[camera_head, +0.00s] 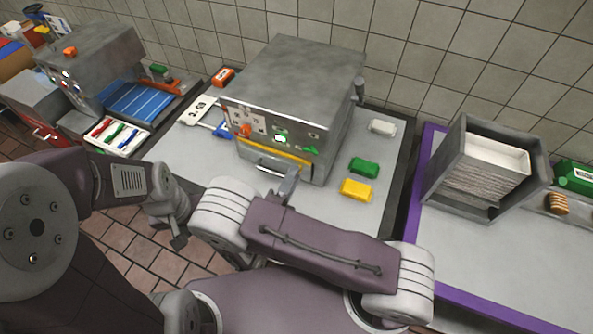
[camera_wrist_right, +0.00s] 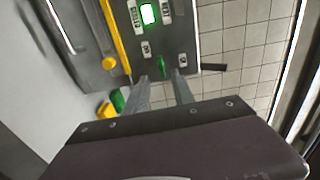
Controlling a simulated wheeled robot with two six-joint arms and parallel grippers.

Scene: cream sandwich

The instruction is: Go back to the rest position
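A grey box-shaped machine (camera_head: 290,85) stands on the middle table. Its front panel has an orange knob, a lit green display and a yellow strip, and shows close up in the right wrist view (camera_wrist_right: 160,38). My right gripper (camera_head: 286,186) is in front of this panel, partly hidden by its own arm. In the right wrist view its two fingers (camera_wrist_right: 162,78) are apart, with a green switch (camera_wrist_right: 163,64) of the panel seen beyond the gap. I cannot tell whether they touch it. My left gripper (camera_head: 178,238) hangs low at the left; its fingers are unclear.
Green (camera_head: 364,167), yellow (camera_head: 357,190) and white (camera_head: 382,127) blocks lie right of the machine. A purple-edged table (camera_head: 520,270) with a grey holder (camera_head: 453,160) stands at the right. A tray of coloured items (camera_head: 115,136) and another machine (camera_head: 95,60) are at the left.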

